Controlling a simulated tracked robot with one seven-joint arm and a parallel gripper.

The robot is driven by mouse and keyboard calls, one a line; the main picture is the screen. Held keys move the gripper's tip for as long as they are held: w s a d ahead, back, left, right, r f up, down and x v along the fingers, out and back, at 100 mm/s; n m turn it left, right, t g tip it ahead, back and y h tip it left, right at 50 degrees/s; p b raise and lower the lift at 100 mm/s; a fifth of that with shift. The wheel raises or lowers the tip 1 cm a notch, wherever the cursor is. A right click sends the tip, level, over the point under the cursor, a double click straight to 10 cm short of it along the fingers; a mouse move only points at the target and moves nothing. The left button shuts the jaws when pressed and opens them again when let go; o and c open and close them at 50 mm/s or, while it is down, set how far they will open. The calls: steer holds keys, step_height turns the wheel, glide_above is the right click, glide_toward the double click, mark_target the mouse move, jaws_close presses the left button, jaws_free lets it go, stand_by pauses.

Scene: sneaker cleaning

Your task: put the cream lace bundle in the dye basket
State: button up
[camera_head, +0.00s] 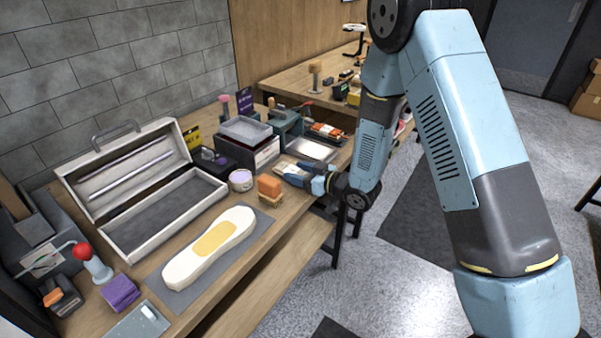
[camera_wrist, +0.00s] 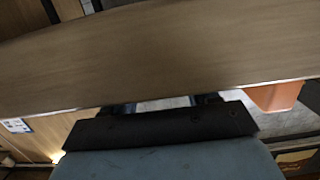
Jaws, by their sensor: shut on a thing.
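My gripper (camera_head: 292,173) is over the right edge of the workbench, beside an orange-topped brush. It is shut on a small pale piece, which seems to be the cream lace bundle (camera_head: 284,168); it is too small and partly covered by the fingers to make out well. In the wrist view my gripper (camera_wrist: 168,104) shows only its dark finger bases, and what it holds cannot be made out. I cannot pick out the dye basket for sure. An orange container (camera_wrist: 276,97) shows at the right of the wrist view, partly hidden by a wooden edge.
The workbench (camera_head: 262,228) holds an open grey case (camera_head: 118,232), a cream shoe form (camera_head: 190,270), a round tin (camera_head: 241,180), the orange brush (camera_head: 270,188) and a dark box with a grey tray (camera_head: 246,130). A second table stands behind.

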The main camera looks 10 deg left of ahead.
steer(key=shift+f, duration=0.15)
steer(key=o, duration=1)
steer(key=shift+o, duration=0.2)
steer(key=v, duration=1.3)
steer(key=shift+s+d, duration=0.3)
steer(key=shift+w+r, duration=0.1)
steer(key=shift+r, duration=0.1)
